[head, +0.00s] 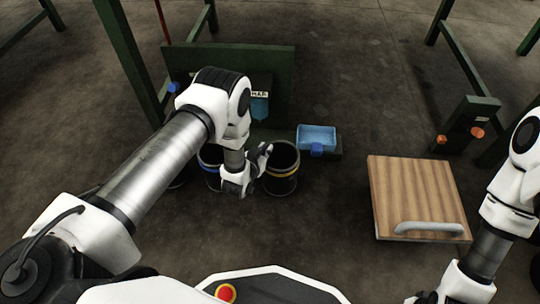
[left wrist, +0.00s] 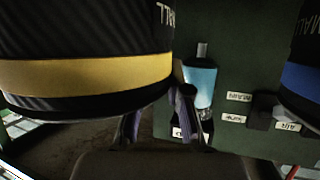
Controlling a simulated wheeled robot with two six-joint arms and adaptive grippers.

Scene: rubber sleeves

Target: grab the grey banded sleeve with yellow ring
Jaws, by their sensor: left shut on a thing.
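The grey banded sleeve with the yellow ring (head: 282,178) stands upright on the floor in the head view, its dark open top facing up. In the left wrist view the sleeve (left wrist: 80,77) fills the upper left, its yellow band low on the dark ribbed wall. My left gripper (head: 264,156) is at the sleeve's left side and shut on it. In the left wrist view its fingers (left wrist: 158,122) show at the sleeve's edge; part of the grip is hidden. The right arm reaches the bottom right of the head view, its fingers out of sight.
A blue-banded sleeve (head: 212,178) stands close on the left, partly behind my arm; it also shows in the left wrist view (left wrist: 302,82). A blue tray (head: 318,136) lies behind right. A wooden board with a grey handle (head: 400,185) lies further right. Green frames stand around.

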